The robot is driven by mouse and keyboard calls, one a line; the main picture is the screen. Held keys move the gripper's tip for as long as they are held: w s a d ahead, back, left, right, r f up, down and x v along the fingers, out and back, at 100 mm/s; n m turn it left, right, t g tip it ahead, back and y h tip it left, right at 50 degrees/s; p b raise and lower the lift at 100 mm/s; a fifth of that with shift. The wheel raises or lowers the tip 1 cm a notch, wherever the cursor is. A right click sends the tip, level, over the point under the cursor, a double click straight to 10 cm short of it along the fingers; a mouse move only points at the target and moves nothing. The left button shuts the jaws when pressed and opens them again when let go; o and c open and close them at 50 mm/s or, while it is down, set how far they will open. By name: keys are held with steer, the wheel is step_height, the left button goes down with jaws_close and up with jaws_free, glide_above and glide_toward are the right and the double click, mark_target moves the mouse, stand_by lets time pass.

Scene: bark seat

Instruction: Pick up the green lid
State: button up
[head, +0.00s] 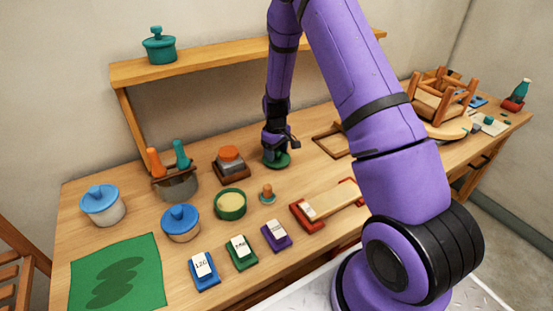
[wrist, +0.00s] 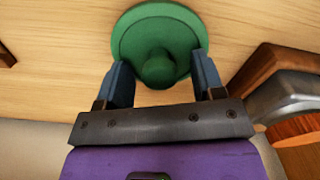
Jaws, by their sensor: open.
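The green lid (head: 277,160) lies on the wooden table, behind the open green pot (head: 230,204) and right of an orange-topped jar. In the wrist view the green lid (wrist: 156,40) is a round disc with a knob in its middle. My gripper (head: 280,146) is right over the lid in the head view. In the wrist view my gripper (wrist: 157,75) is open, with one finger on each side of the knob. In the head view my gripper hides part of the lid.
The orange-topped jar (head: 231,161) stands close to the left of the lid. A small wooden peg piece (head: 267,194) stands in front. Blue-lidded pots (head: 180,223) are at the left. A shelf (head: 220,63) with a teal pot (head: 159,46) is above the table's back.

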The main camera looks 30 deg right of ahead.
steer(key=c, duration=1)
